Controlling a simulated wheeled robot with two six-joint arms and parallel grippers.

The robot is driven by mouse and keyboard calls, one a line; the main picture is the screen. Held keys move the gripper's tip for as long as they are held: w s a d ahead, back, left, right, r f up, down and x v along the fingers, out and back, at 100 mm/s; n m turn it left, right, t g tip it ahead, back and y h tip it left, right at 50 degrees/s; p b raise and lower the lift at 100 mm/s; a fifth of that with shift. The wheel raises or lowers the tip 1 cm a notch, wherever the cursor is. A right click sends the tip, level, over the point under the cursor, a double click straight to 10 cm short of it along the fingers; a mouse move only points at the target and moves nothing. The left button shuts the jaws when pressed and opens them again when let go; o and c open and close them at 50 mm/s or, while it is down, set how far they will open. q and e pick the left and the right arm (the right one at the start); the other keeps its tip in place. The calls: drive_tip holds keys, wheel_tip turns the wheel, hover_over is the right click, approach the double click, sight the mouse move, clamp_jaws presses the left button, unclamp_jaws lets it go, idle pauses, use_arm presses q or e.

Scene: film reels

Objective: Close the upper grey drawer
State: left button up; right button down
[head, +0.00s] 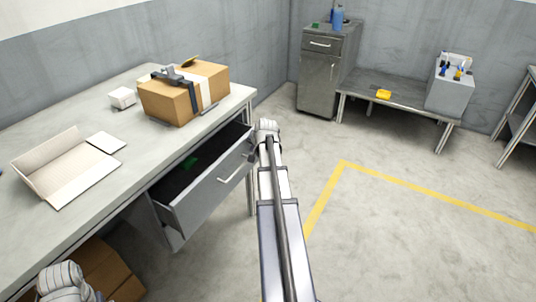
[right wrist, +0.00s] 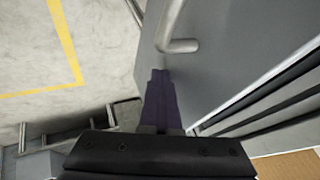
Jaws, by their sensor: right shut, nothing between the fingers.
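The grey drawer (head: 205,200) under the table stands open in the head view, its dark inside showing with a small green item (head: 189,162) in it. Its front has a metal bar handle (head: 230,173). My right gripper (head: 249,156) is at the far end of the drawer front, partly hidden by my wrist. In the right wrist view, its dark purple fingers (right wrist: 160,72) are shut and empty, pointing at the grey drawer front (right wrist: 225,50) beside the handle (right wrist: 178,45). I cannot tell whether they touch it. My left gripper is not in view; only part of my left arm shows.
The table (head: 100,185) holds a cardboard box (head: 185,95) with a black tool on it, a small white box (head: 122,97) and an open cardboard tray (head: 60,170). Brown boxes (head: 105,270) lie below.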

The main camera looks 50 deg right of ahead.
sight(242, 138)
drive_tip(key=w+a, duration=0.1)
drive_tip(key=w, duration=1)
drive_tip(key=shift+a, duration=0.4)
drive_tip(key=shift+w+r, duration=0.1)
drive_tip(key=shift+w, duration=0.05)
drive_tip(key=s+r+p, duration=0.2)
drive_tip(key=s, duration=0.1)
drive_tip(key=s+a+r+p, duration=0.1)
drive_tip(key=s+r+p, duration=0.2)
drive_tip(key=s+a+r+p, duration=0.1)
drive_tip(key=s+r+p, duration=0.2)
drive_tip(key=s, duration=0.1)
drive_tip(key=shift+a, duration=0.1)
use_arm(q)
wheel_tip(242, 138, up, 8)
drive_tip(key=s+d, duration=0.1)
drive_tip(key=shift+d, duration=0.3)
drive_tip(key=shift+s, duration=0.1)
use_arm(e)
drive_tip(key=shift+f, duration=0.1)
